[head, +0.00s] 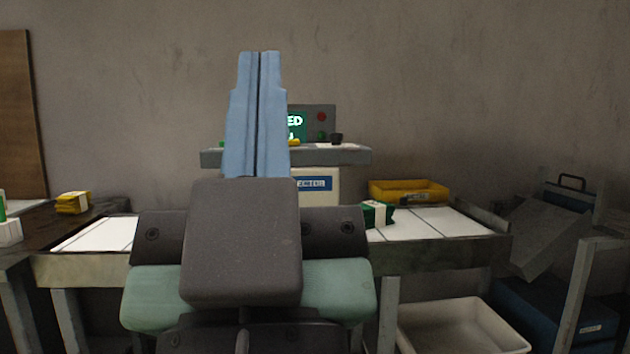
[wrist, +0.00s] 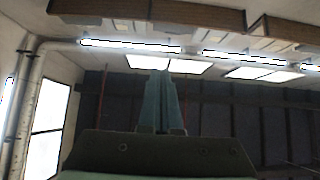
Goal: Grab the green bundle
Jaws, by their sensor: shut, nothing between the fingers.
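The green bundle (head: 376,214), dark green with a pale band, lies on the right part of the table, just right of my arm in the head view. My gripper (head: 260,56) points straight up, well above the table and left of the bundle. Its two long blue fingers lie side by side, shut and empty. They also show in the wrist view (wrist: 157,75), against the ceiling and a dark wall. The wrist view shows no bundle. My arm hides the middle of the table.
A yellow bundle (head: 73,202) lies at the left. A yellow tray (head: 408,191) stands behind the green bundle. A machine with a lit screen (head: 297,125) is partly hidden behind my fingers. A white bin (head: 464,328) sits below the table at right. White panels (head: 440,222) beside the bundle look clear.

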